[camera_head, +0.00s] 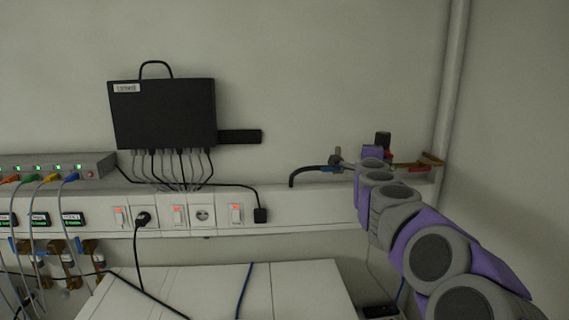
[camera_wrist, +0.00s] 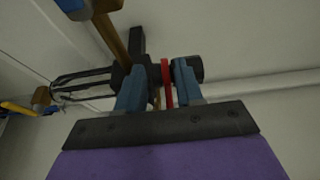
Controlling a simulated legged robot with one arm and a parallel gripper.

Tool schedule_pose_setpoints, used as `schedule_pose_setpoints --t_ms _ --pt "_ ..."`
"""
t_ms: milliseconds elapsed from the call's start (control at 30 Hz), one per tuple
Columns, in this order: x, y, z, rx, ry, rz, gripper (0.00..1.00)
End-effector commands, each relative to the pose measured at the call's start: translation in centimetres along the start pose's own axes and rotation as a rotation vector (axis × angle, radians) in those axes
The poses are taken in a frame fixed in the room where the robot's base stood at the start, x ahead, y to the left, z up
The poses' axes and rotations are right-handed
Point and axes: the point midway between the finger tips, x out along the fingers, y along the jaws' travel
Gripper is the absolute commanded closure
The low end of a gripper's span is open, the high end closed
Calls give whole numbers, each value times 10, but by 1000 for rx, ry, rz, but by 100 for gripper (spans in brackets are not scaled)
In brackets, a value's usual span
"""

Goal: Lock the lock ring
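The red lock ring (camera_wrist: 167,82) is a thin red band on a dark cylindrical fitting (camera_wrist: 152,74) in the wrist view. My gripper (camera_wrist: 160,85) has its two blue fingers apart, one on each side of the ring. The right finger is close beside the ring; I cannot tell whether it touches. A gap with dark fitting parts shows between the left finger and the ring. In the head view my gripper is mostly hidden behind my arm. A small red part (camera_head: 388,154) shows there below a black cylinder (camera_head: 382,139).
A brass-coloured bar (camera_wrist: 110,38) crosses near the fitting. In the head view a black hose (camera_head: 305,170) lies to its left, and a vertical pipe (camera_head: 452,80) stands to its right. A black box (camera_head: 163,112) with cables hangs on the wall above a socket strip (camera_head: 190,217).

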Motion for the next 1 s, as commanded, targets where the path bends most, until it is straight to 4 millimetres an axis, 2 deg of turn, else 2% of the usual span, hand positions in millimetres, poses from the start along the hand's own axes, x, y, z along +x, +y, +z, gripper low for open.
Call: schedule_pose_setpoints --t_ms 500,933,1000 --pt "10 -3 16 1 336 -1 64" --pt "13 -4 24 1 451 -4 64" --pt "6 -2 28 2 446 -3 64"
